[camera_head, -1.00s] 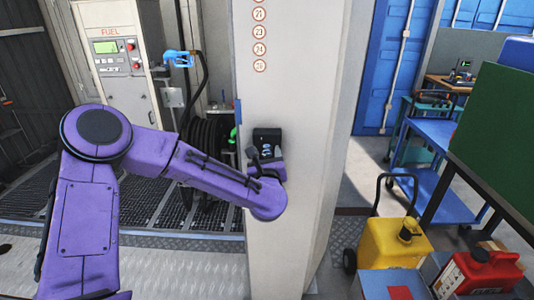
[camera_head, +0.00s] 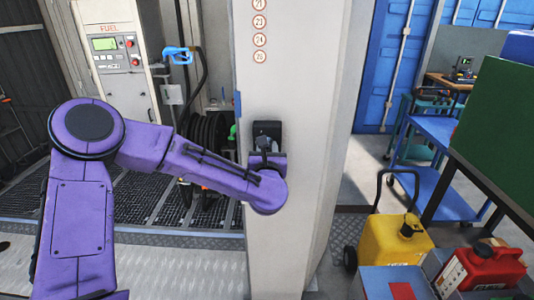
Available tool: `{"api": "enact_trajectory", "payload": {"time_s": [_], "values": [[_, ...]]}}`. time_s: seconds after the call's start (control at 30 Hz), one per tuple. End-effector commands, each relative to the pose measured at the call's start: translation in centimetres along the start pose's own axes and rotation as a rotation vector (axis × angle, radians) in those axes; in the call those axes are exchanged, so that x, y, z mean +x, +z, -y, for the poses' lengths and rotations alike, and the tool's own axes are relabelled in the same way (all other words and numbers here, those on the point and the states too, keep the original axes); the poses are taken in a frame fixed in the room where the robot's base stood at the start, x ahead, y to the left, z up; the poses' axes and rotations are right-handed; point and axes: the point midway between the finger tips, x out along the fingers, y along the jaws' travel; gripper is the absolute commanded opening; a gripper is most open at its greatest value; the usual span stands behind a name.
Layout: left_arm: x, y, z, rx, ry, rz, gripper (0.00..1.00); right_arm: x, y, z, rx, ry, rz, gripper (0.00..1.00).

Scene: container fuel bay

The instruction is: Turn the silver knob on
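A small black box (camera_head: 268,129) is mounted on the front of the pale pillar. My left arm comes in from the left, and its gripper (camera_head: 265,147) is right in front of the lower part of this box. The dark fingers overlap the box, and the wrist blocks the view below. I cannot make out a silver knob; one on the box could be hidden behind the gripper. I cannot tell whether the fingers touch anything or how wide they are. My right gripper is not in view.
The pillar (camera_head: 290,70) carries a column of red-ringed numbers. A fuel dispenser (camera_head: 119,60) with a blue nozzle (camera_head: 177,56) stands behind at left. A yellow can (camera_head: 394,244), a red can (camera_head: 481,271) and a blue cart (camera_head: 440,192) stand at right.

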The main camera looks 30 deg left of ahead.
Motion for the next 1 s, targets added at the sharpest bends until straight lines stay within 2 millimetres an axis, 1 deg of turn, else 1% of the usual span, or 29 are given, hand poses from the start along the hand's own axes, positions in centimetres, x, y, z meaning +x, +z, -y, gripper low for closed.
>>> {"api": "enact_trajectory", "payload": {"time_s": [0.03,0.2,0.6,0.8,1.0], "values": [[0.0,-0.3,0.0,0.040,0.000,0.004,0.01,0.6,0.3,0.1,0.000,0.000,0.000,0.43],[0.0,-0.3,0.0,0.205,-0.002,0.010,0.01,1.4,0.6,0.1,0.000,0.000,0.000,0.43],[0.0,-0.2,0.0,0.551,-0.004,0.024,0.01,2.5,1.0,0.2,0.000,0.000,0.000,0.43],[0.0,-0.2,0.0,0.673,-0.006,0.028,0.01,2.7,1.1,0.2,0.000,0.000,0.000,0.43],[0.0,-0.1,0.0,0.744,-0.006,0.031,0.01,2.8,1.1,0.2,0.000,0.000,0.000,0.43]]}}
